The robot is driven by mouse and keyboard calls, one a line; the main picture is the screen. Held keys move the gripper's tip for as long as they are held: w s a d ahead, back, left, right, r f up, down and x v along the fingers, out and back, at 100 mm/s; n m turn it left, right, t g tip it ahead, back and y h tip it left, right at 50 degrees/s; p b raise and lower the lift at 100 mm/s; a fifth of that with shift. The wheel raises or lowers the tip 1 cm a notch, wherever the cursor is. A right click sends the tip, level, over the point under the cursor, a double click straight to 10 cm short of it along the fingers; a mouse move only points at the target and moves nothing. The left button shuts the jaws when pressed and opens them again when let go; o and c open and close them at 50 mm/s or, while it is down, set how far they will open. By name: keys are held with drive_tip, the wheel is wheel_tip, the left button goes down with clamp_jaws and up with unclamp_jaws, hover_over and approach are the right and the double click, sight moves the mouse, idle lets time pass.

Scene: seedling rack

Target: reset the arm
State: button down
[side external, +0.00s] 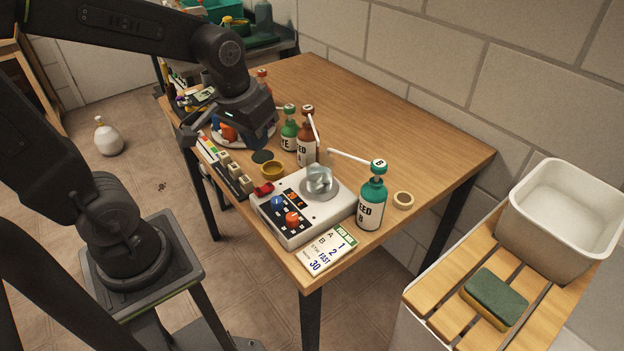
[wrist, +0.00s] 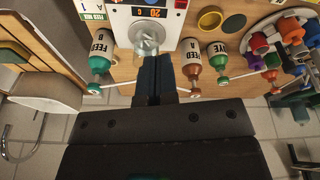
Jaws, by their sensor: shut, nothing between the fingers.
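My gripper (wrist: 157,58) shows in the wrist view with its dark fingers together and nothing between them. In that picture the fingertips are just below the clear beaker (wrist: 145,38) on the white device, with a red bottle (wrist: 191,60) to their right and a teal-capped bottle (wrist: 101,52) to their left. I cannot tell the height of the fingers above the table. In the side external view my wrist hangs over the far left part of the table, and the fingertips are hard to make out against the dark wrist.
The wooden table (side external: 400,150) holds the white device (side external: 330,215) with a beaker (side external: 319,180), a teal bottle (side external: 371,203), red and green bottles (side external: 289,135), and a yellow bowl (side external: 272,170). A round tray (wrist: 276,22) bears coloured pieces. The table's back right is clear.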

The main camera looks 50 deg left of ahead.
drive_tip(key=s+d+r+m+t, duration=0.3)
drive_tip(key=s+r, duration=0.2)
drive_tip(key=s, duration=0.1)
drive_tip(key=shift+d, duration=0.35)
drive_tip(key=shift+r, duration=0.1)
idle(1.2)
drive_tip(key=n+g, duration=0.6)
approach(269, 185)
drive_tip(key=shift+s+a+f, duration=0.15)
drive_tip(key=shift+f, duration=2.55)
